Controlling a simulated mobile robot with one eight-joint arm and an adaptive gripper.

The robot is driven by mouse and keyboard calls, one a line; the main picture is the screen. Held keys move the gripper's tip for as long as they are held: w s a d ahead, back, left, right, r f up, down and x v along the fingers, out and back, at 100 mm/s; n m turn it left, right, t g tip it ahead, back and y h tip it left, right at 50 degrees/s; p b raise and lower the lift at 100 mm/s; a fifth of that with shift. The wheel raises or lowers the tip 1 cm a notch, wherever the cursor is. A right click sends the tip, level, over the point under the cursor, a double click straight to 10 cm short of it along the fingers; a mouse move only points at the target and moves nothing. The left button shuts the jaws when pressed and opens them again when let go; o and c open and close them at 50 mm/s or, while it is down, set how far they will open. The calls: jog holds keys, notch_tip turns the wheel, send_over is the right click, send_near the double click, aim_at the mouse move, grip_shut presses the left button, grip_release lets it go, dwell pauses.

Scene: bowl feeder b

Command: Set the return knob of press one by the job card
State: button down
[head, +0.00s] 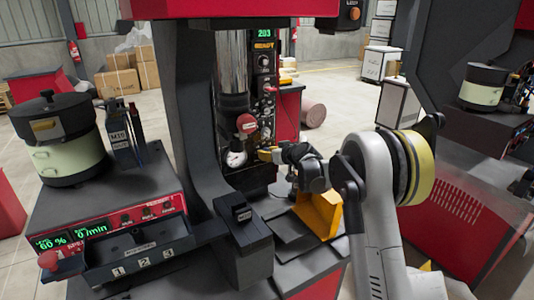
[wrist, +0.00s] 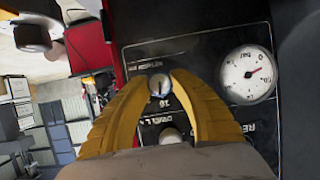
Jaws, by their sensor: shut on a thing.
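My gripper (head: 268,154) reaches from the right to the press (head: 184,110)'s control panel (head: 264,100). In the head view the gripper hides this knob. I cannot make out a job card.
The press display (head: 264,34) reads 203 above READY. A bowl feeder (head: 70,140) on a control box (head: 110,220) is at the left.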

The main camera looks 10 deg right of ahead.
jog(key=shift+d+m+g+y, duration=0.1)
jog(key=shift+m+g+y, duration=0.2)
jog(key=shift+m+y, duration=1.4)
jog(key=shift+m, duration=0.8)
jog(key=c, duration=1.1)
grip_release()
jog(key=shift+f, duration=0.1)
jog(key=shift+o, duration=0.2)
jog(key=v, duration=1.2)
